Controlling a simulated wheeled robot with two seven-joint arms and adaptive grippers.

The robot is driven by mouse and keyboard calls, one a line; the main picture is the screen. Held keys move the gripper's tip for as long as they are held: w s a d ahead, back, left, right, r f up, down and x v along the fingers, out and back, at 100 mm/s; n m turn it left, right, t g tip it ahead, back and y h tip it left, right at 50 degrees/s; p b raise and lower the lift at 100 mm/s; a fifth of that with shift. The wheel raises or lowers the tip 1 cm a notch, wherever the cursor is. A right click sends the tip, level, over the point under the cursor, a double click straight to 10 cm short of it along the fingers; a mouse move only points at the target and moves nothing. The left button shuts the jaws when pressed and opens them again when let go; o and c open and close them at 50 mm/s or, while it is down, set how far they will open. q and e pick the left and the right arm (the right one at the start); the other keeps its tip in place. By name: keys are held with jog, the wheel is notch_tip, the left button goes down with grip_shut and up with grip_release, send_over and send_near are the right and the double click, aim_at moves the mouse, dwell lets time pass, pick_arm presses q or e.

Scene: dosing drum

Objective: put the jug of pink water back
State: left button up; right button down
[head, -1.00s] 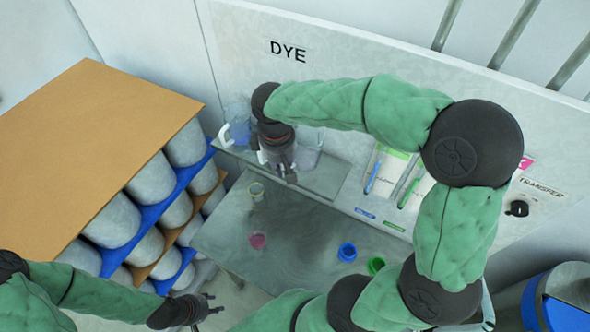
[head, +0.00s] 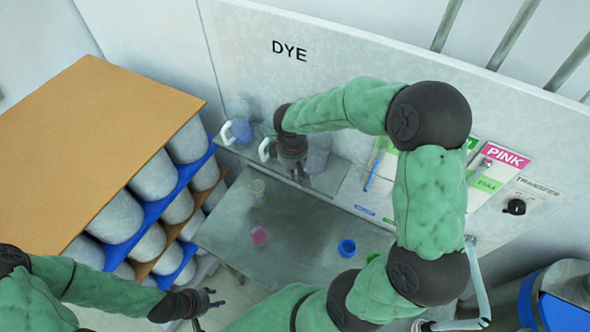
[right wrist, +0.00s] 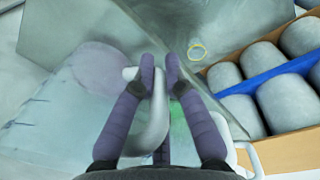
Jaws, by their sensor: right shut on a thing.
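The jug of pink water (head: 319,152) is clear with a faint pink tint, at the right end of the dye shelf (head: 322,183). In the right wrist view the pink jug (right wrist: 85,100) fills the left side. My right gripper (head: 303,178) is shut on its white handle (right wrist: 150,125), which passes between the fingers (right wrist: 159,75). The jug looks upright at the shelf; I cannot tell whether its base touches. My left gripper (head: 213,299) is open and empty at the bottom left.
A blue-tinted jug (head: 240,122) stands at the shelf's left. Another jug's white handle (head: 265,150) shows beside my right gripper. A drum rack (head: 110,150) is left.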

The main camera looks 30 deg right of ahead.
jog(key=shift+f, duration=0.15)
jog(key=c, duration=1.3)
grip_release()
jog(key=r, duration=0.8)
jog(key=a+r+b, duration=0.1)
jog(key=r, duration=0.3)
jog(key=shift+s+r, duration=0.15)
jog(key=shift+r, duration=0.05)
